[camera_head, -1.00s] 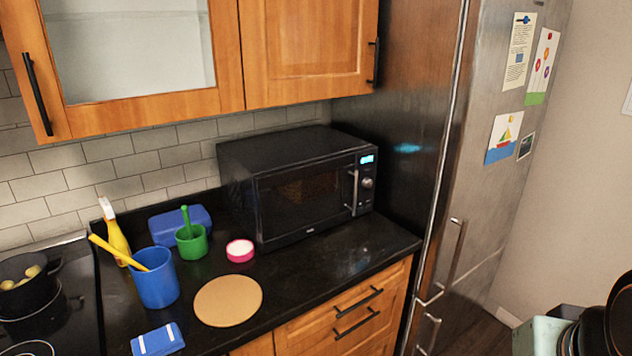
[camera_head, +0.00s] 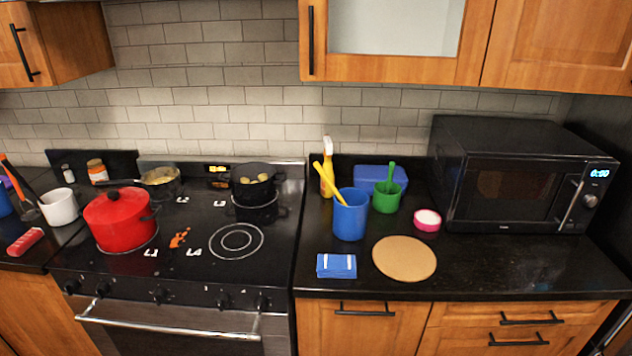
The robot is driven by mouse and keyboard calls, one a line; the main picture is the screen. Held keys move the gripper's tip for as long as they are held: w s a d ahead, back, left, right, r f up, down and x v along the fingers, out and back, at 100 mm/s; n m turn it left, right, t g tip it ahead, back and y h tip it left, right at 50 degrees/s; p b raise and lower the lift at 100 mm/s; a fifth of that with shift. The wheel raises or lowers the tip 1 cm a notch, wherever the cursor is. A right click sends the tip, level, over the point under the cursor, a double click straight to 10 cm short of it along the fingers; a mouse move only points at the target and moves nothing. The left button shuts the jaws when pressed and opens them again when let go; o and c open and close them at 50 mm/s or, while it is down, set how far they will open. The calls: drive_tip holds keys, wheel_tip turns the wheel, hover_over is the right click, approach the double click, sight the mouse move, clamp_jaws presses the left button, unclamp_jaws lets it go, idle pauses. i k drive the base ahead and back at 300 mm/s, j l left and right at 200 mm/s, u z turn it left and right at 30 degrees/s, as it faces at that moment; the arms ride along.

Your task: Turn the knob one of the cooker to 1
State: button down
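The cooker (camera_head: 200,220) stands left of the middle, with a black glass top and a steel oven handle (camera_head: 165,322). Several black knobs line its front panel: the far-left knob (camera_head: 71,286), a second knob (camera_head: 103,289), a middle knob (camera_head: 160,295) and two on the right (camera_head: 222,301), (camera_head: 262,302). Small white marks sit near them, too small to read surely, so I cannot tell which is knob one or its setting. White labels also mark the cooktop. My gripper is not in view.
A red pot (camera_head: 120,220), a black pot (camera_head: 254,182) and a pan (camera_head: 160,180) are on the cooker. The right counter holds a blue cup (camera_head: 350,215), a round board (camera_head: 404,258) and a microwave (camera_head: 520,185). No object blocks the visible knobs.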

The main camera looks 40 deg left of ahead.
sight(71, 286)
drive_tip(key=j+u, duration=0.1)
drive_tip(key=u, duration=2.9)
